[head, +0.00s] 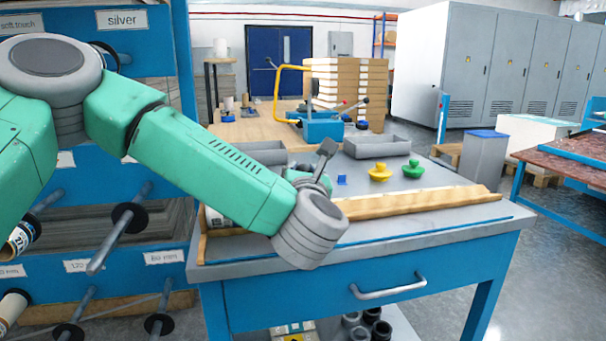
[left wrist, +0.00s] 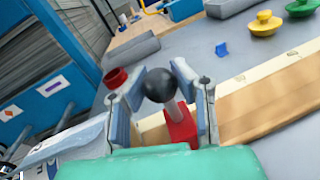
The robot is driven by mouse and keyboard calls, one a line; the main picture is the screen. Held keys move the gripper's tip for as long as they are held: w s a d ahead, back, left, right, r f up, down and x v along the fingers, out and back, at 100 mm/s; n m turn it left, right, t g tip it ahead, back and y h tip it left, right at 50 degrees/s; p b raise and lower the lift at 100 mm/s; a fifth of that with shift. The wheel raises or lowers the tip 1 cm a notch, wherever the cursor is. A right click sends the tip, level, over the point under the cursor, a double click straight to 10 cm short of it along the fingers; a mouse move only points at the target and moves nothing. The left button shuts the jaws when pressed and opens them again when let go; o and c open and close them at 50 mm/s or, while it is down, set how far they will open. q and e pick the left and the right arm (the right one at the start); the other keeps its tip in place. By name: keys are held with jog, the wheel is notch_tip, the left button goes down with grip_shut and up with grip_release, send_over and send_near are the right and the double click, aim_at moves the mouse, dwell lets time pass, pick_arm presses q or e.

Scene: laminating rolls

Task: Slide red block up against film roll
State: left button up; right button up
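In the left wrist view, the red block (left wrist: 180,127) sits beside a light wooden rail (left wrist: 268,98). A grey stem rises from it to a black ball knob (left wrist: 160,85). My left gripper (left wrist: 162,88) has its fingers apart, one on each side of the knob, with narrow gaps visible. A white film roll with a blue label (left wrist: 80,143) lies at the lower left, partly behind the gripper. In the head view, my left gripper (head: 315,178) is over the bench, and my arm hides the block and most of the film roll (head: 217,217). My right gripper is not in view.
A red ring-shaped piece (left wrist: 116,77) shows beside the left finger. The wooden rail (head: 420,204) runs along the bench. Behind it are a yellow knob (head: 380,173), a green knob (head: 413,169), a small blue piece (head: 342,180) and a grey tray (head: 376,147).

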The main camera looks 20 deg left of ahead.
pick_arm(q)
jog(key=o, duration=0.5)
jog(key=shift+d, duration=0.2)
jog(key=shift+s, duration=0.1)
jog(key=shift+a, duration=0.15)
jog(key=shift+s, duration=0.35)
jog(key=v, duration=0.9)
jog(key=shift+s+d, duration=0.2)
jog(key=shift+d, duration=0.3)
jog(key=shift+v, duration=0.8)
jog(key=shift+a+f, duration=0.1)
jog(key=shift+a, duration=0.05)
